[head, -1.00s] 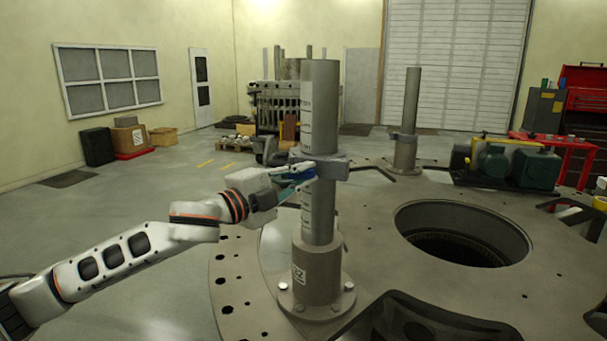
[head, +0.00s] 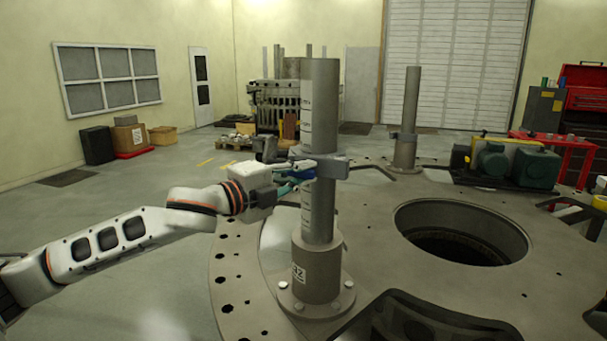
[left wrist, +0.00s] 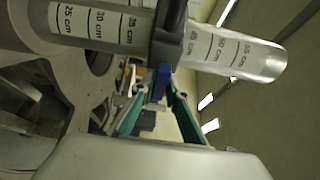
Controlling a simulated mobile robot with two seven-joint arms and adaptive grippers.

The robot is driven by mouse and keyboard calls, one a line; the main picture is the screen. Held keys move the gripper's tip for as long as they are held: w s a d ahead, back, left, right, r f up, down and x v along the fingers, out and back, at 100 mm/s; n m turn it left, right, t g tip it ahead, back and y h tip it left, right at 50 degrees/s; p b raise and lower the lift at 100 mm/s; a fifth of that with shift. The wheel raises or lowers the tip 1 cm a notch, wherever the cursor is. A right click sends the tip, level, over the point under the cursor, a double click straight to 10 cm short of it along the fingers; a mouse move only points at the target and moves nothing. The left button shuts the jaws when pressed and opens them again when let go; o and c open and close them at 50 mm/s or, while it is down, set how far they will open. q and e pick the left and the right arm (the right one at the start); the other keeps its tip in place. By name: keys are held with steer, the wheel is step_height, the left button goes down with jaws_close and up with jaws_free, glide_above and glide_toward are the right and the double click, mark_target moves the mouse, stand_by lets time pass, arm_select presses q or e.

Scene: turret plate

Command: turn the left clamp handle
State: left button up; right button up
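The left post (head: 320,110) is a grey upright tube with a scale on it and carries a dark grey clamp collar (head: 330,167). The clamp's blue handle (head: 305,173) is on the collar's left side, partly hidden by my fingers. My left gripper (head: 292,178) comes from the left at the handle's height. In the left wrist view, the blue handle (left wrist: 162,82) lies between the tips of my green-sided fingers (left wrist: 158,98). The fingers look spread, one on each side of it; contact is not clear. My right gripper is not in view.
The post's bolted flange (head: 316,300) stands on the big round plate (head: 400,285), which has a large round hole (head: 460,232). A second post (head: 408,110) with a clamp stands farther back right. Green motors (head: 515,163) sit on the plate's far right. Floor at left is free.

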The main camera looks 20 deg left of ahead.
arm_select(q)
steer(key=shift+o, duration=1)
steer(key=shift+s, duration=0.1)
steer(key=v, duration=1.2)
